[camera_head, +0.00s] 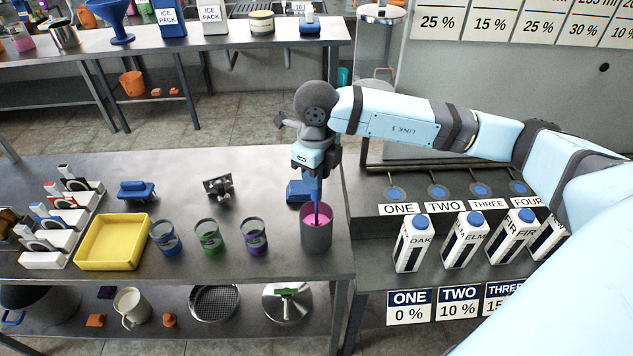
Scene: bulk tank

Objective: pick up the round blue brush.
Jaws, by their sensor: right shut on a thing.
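My right gripper (315,172) points down above a dark grey cup (316,239) with pink liquid in it. It is shut on the slim blue upright handle (318,192) of what looks like the round blue brush. The handle's lower end goes down into the cup, and the brush head is hidden there. A blue block-like thing (297,191) stands just behind and left of the cup, partly hidden by the gripper. My left gripper is not in view.
Three small tins (210,238) and a yellow tray (112,242) stand left of the cup. A blue block brush (137,190) and a dark metal fitting (217,187) lie behind them. Several cartons (414,244) stand right, on a separate bench.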

